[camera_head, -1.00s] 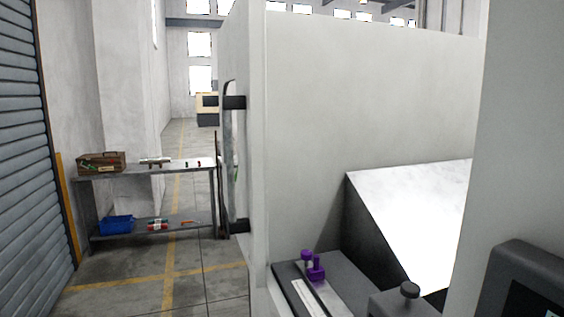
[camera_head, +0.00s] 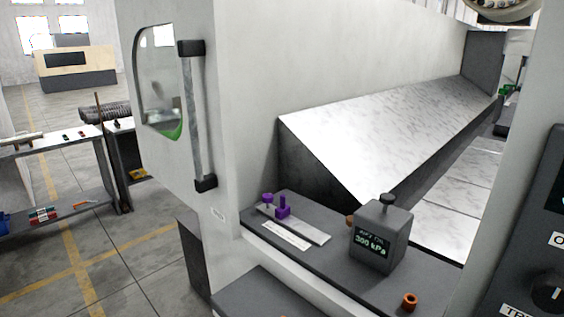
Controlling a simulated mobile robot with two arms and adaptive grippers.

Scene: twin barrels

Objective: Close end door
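The end door (camera_head: 215,110) is a pale grey panel on the left side of the machine. It has a window (camera_head: 160,85) with a green lower edge and a vertical bar handle (camera_head: 196,115) with black mounts. The door stands open: the machine interior to its right shows a sloped metal panel (camera_head: 385,125). Neither of my grippers is in view, and nothing is seen touching the handle.
A dark ledge with a grey gauge box (camera_head: 382,236) reading 300 kPa, purple parts (camera_head: 282,206) and an orange ring (camera_head: 409,301) lies below the opening. A control panel (camera_head: 540,250) stands at right. A shelf (camera_head: 60,180) stands at left; floor (camera_head: 120,255) before it is clear.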

